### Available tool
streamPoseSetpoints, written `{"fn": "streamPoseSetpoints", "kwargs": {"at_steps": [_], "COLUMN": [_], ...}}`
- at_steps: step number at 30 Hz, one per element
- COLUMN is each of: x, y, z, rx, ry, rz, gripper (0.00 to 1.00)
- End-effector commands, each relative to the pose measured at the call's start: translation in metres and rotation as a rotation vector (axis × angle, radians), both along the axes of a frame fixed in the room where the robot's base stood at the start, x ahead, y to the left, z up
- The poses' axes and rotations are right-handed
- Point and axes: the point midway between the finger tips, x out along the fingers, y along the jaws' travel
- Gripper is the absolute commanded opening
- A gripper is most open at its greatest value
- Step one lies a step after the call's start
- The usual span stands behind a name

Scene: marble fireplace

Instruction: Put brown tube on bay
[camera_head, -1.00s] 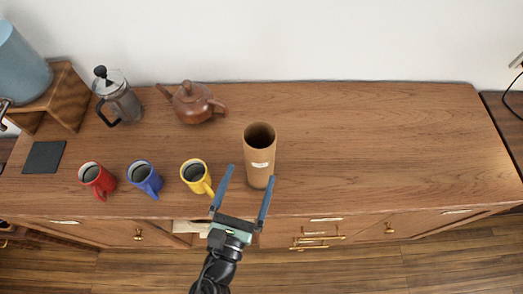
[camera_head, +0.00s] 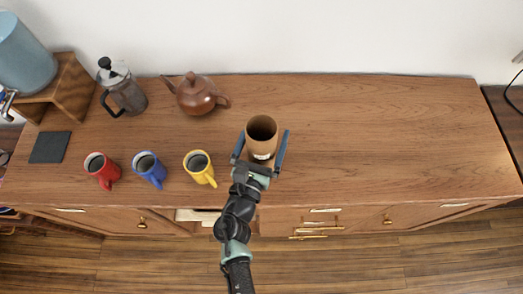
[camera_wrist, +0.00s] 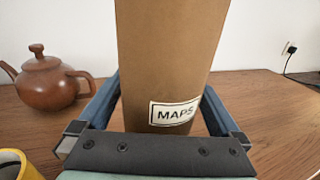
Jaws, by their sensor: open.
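The brown tube (camera_head: 262,150) stands upright on the wooden cabinet top, open end up. In the wrist view the brown tube (camera_wrist: 168,60) fills the middle and bears a white label reading "MAPS". My gripper (camera_head: 262,145) is open, with one blue finger on each side of the tube. In the wrist view my gripper (camera_wrist: 165,105) has the tube between its fingers, and small gaps seem to show beside it. The tube's base is hidden behind my gripper's palm. I cannot make out for certain which place is the bay.
A yellow mug (camera_head: 199,166), a blue mug (camera_head: 149,168) and a red mug (camera_head: 101,169) stand left of the tube. A brown teapot (camera_head: 197,95), a French press (camera_head: 122,90) and a dark square mat (camera_head: 49,147) are farther left. The cabinet top (camera_head: 400,140) is clear on the right.

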Motion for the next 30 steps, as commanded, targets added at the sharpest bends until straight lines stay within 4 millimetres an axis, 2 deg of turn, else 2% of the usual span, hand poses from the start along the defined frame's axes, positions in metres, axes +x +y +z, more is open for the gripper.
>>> {"fn": "streamPoseSetpoints", "kwargs": {"at_steps": [1, 2, 14, 23, 26, 30], "x": [0.0, 0.0, 0.0, 0.0, 0.0, -0.001], "y": [0.0, 0.0, 0.0, 0.0, 0.0, -0.001], "z": [0.0, 0.0, 0.0, 0.006, 0.021, 0.051], "rx": [0.0, 0.0, 0.0, 0.001, 0.002, 0.002], "ry": [0.0, 0.0, 0.0, -0.003, -0.004, -0.005], "rz": [0.0, 0.0, 0.0, -0.001, -0.001, -0.002], "gripper": [1.0, 0.95, 0.23, 0.2, 0.2, 0.2]}}
